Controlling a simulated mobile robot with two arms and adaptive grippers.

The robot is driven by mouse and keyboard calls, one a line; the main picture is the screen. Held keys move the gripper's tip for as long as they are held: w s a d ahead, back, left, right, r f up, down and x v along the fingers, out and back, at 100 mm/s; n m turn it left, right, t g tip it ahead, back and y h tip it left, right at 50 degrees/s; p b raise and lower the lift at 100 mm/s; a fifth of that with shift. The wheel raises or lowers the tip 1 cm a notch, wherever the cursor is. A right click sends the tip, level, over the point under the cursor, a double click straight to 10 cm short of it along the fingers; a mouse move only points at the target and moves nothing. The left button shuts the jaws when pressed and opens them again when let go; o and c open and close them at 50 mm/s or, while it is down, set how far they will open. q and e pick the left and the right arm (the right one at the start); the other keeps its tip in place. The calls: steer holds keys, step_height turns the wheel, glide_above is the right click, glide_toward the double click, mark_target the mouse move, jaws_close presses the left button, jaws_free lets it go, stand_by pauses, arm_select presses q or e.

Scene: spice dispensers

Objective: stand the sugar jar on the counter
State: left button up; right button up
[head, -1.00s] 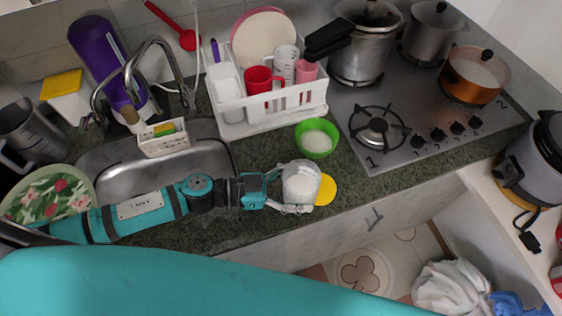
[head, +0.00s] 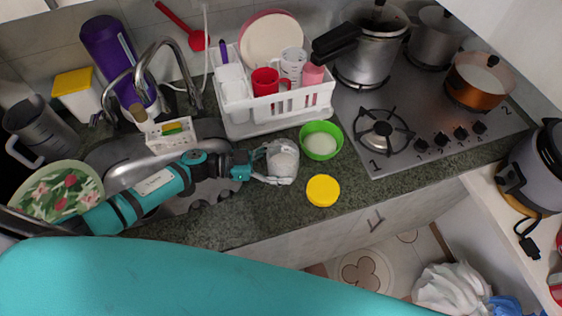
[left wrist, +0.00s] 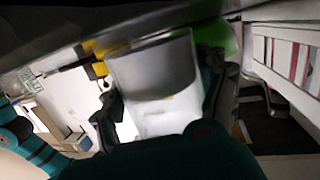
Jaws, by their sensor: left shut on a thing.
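My left gripper (head: 268,162) is shut around the sides of the sugar jar (head: 284,158), a clear jar with white contents. In the head view it is just left of the green bowl (head: 321,140), which holds white sugar. Whether the jar's base touches the counter (head: 255,215) I cannot tell. The jar also fills the middle of the left wrist view (left wrist: 155,85), between the dark fingers, and looks blurred there. A round yellow lid (head: 323,190) lies flat on the counter in front of the bowl. My right gripper is not in view.
A white dish rack (head: 275,125) with cups and a plate stands behind the bowl. The gas stove (head: 420,145) is to the right. The sink (head: 125,160) is left, under my arm. Counter around the lid is free.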

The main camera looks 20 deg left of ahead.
arm_select(q)
steer(key=shift+r, duration=0.1)
steer(key=o, duration=1.6)
steer(key=shift+o, duration=0.6)
steer(key=b+v, duration=0.3)
steer(key=v, duration=0.9)
steer(key=shift+s, duration=0.15)
